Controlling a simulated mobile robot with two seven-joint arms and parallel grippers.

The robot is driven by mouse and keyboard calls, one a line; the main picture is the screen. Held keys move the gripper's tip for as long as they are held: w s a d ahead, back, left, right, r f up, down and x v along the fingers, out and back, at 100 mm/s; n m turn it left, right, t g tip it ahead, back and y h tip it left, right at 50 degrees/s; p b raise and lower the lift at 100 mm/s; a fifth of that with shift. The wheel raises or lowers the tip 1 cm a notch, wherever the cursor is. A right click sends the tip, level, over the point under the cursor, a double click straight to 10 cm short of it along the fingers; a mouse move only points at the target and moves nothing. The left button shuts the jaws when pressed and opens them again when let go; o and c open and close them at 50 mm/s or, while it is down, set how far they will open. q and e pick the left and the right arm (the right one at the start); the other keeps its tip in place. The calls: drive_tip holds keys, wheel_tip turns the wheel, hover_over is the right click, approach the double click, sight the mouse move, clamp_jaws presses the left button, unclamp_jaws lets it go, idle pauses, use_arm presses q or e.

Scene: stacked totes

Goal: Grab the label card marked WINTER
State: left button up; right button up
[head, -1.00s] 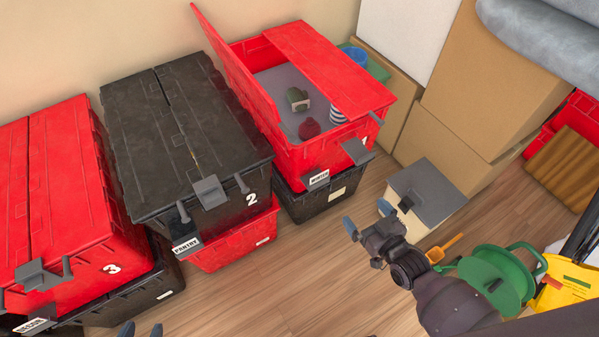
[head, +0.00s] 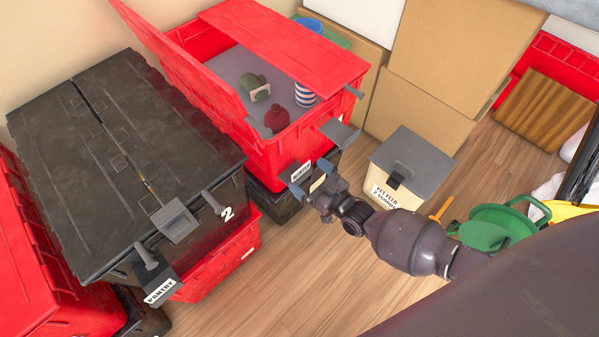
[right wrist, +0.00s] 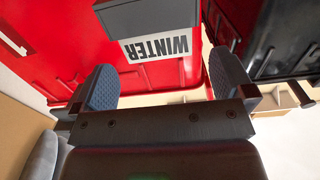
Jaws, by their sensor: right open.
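The white WINTER label card (head: 300,171) sits in a grey holder low on the front of the open red tote (head: 262,160). In the right wrist view the open gripper (right wrist: 163,86) has one finger on each side of the card, nothing held. I cannot tell if the fingers overlap the card in depth. My left gripper is out of view.
The black lidded tote marked 2 (head: 120,160) stands left, with a PANTRY card (head: 160,291) on its front. A cream box with a grey lid (head: 410,160) stands close on the right. A green reel (head: 490,228) lies beyond my arm. Wooden floor (head: 300,280) is clear in front.

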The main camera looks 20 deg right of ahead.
sight(302, 169)
drive_tip(key=b+x, duration=0.1)
drive_tip(key=x, duration=0.4)
drive_tip(key=shift+w+r, duration=0.1)
drive_tip(key=shift+w, duration=0.15)
drive_tip(key=shift+c, duration=0.3)
drive_tip(key=c, duration=0.9)
